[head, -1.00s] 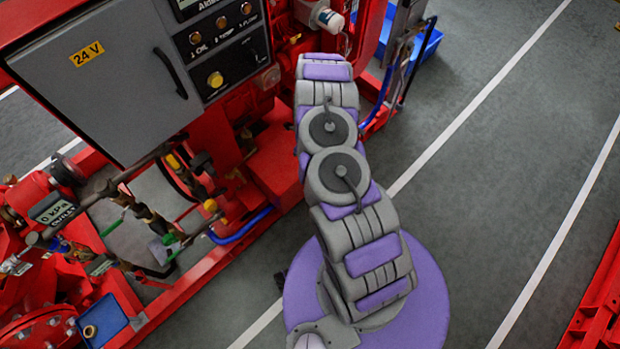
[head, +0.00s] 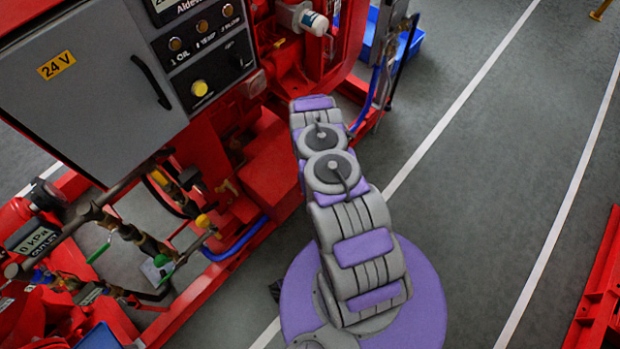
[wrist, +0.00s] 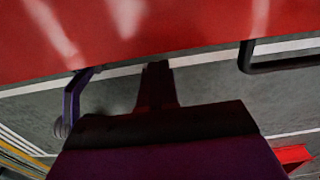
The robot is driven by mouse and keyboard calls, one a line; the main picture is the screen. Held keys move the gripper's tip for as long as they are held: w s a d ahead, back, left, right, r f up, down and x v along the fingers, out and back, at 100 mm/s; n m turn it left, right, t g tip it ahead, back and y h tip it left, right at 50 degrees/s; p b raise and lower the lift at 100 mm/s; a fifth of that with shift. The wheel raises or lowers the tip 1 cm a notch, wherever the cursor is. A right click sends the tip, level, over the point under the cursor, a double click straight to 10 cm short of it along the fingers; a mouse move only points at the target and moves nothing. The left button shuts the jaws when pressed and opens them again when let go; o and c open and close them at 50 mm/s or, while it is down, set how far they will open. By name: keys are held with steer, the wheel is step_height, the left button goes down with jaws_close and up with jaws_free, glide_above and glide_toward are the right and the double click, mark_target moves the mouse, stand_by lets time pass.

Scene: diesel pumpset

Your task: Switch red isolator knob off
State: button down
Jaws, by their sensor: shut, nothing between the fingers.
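I cannot make out the red isolator knob in either view. The grey control cabinet (head: 85,95) with a 24 V label stands at the upper left of the head view. Beside it is a black panel (head: 228,75) with several round indicators, a yellow button (head: 199,88) and a black switch (head: 236,56). My arm reaches up right of this panel; its gripper is hidden in the head view. In the wrist view my gripper (wrist: 157,85) is dark, shut and empty, close to a broad red surface (wrist: 110,30) across the top.
Red pumpset frame, pipes and valves (head: 130,235) fill the left of the head view. A blue bin (head: 385,45) stands at the top. Grey floor (head: 490,160) with white lines is clear at right, up to a red frame (head: 598,300). A black bar (wrist: 280,65) shows in the wrist view.

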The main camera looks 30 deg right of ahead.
step_height(320, 180, down, 6)
steer(key=shift+f+b, duration=0.2)
steer(key=shift+b, duration=0.7)
